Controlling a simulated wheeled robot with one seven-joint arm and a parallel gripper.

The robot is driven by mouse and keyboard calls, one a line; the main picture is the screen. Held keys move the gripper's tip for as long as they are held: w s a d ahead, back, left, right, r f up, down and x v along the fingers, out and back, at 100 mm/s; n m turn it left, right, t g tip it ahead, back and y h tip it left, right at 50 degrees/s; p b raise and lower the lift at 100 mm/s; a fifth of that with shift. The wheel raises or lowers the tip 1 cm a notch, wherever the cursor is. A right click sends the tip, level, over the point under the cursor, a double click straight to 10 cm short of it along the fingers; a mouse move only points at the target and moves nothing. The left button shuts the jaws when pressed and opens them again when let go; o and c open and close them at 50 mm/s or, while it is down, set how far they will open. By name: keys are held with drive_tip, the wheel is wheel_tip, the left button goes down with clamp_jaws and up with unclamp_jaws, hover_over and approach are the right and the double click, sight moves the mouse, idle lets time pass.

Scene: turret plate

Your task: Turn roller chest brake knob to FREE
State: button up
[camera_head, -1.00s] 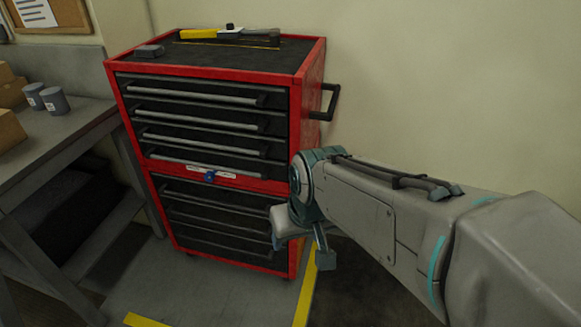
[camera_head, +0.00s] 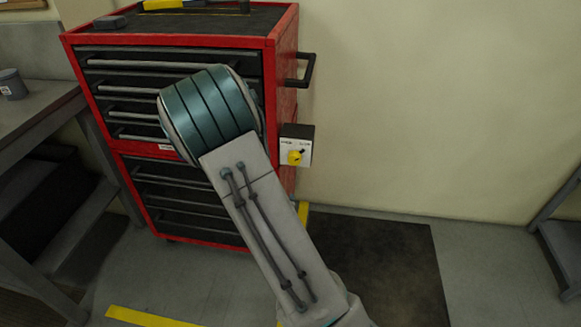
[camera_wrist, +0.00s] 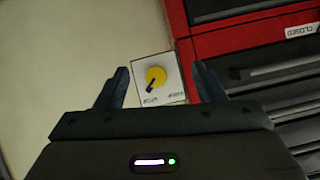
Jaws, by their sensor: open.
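The yellow brake knob (camera_head: 295,158) sits on a small white plate (camera_head: 306,136) on the right side of the red roller chest (camera_head: 288,90). In the wrist view, the knob (camera_wrist: 156,75) and its plate (camera_wrist: 174,90) appear between and beyond my open fingers. My gripper (camera_wrist: 161,78) is empty and apart from the knob. The dark pointer mark on the knob is at upper right in the head view and lower left in the wrist view. Two small labels on the plate are too blurred to read. My arm hides the gripper in the head view.
A black side handle (camera_head: 301,70) juts out above the knob. A grey workbench (camera_head: 45,125) stands at left. A dark mat (camera_head: 390,265) lies on the floor at right. A dark frame (camera_head: 560,235) stands at far right. The wall beside the chest is bare.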

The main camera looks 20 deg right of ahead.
sight(294, 161)
drive_tip(key=w+d+t+h, duration=0.1)
drive_tip(key=w+d, duration=0.2)
drive_tip(key=w+d+n+t+h, duration=0.1)
drive_tip(key=w+d+t, duration=0.1)
drive_tip(key=w+d, duration=0.2)
drive_tip(key=w+d+t+h, duration=0.1)
drive_tip(key=w+d, duration=0.2)
drive_tip(key=w, duration=0.1)
drive_tip(key=shift+w+d+f+n+t, duration=0.1)
drive_tip(key=shift+d+f+n+t, duration=0.05)
drive_tip(key=shift+d+n+t, duration=0.2)
drive_tip(key=shift+a, duration=0.1)
drive_tip(key=shift+c, duration=0.3)
drive_tip(key=c, duration=0.9)
